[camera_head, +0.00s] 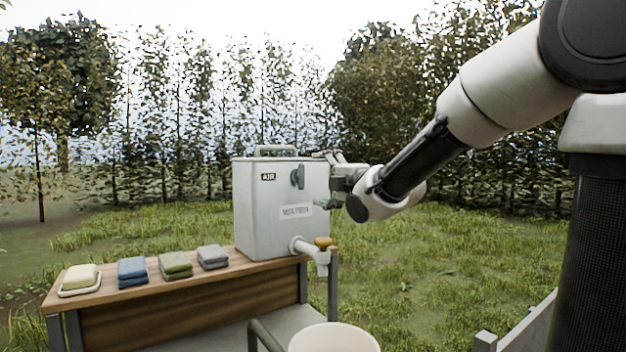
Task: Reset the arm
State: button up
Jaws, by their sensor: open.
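My gripper (322,180) is at the right side of a pale grey metal water container (265,215), at the end of my arm, which reaches in from the upper right. Its two fingers are spread apart, one high and one low, with nothing seen between them. The fingertips overlap the container's right edge in the picture; I cannot tell whether they touch it. A dark grey valve knob (298,177) sits on the container's upper front, just left of the fingers, beside an AIR label (268,177).
The container stands on a wooden bench (215,305). Its tap (320,255) has a yellow-brown handle. A soap bar (80,276) in a dish and folded blue (132,270), green (175,264) and grey (213,256) cloths line the bench. A white bucket (334,338) is below the tap. Grass lies open to the right.

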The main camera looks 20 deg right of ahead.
jog(key=shift+s+d, duration=0.15)
jog(key=shift+s, duration=0.25)
jog(key=s+d+f+m+g+h, duration=0.2)
jog(key=s+d+f+m+g, duration=0.1)
jog(key=f+m, duration=0.3)
jog(key=s+d+f+m+g+h, duration=0.2)
jog(key=s+d+f+m+g, duration=0.15)
jog(key=f, duration=0.55)
jog(key=s+d+f+m+g, duration=0.1)
jog(key=s+m, duration=0.3)
jog(key=s, duration=0.4)
jog(key=s+d+f+m+g+h, duration=0.1)
jog(key=s+d+f+m+g, duration=0.1)
jog(key=s, duration=0.7)
jog(key=s+d+f+m+g, duration=0.2)
jog(key=s+m, duration=0.4)
jog(key=s, duration=0.3)
jog(key=shift+s+g+h, duration=0.15)
jog(key=shift+g+h, duration=0.15)
jog(key=shift+g, duration=0.45)
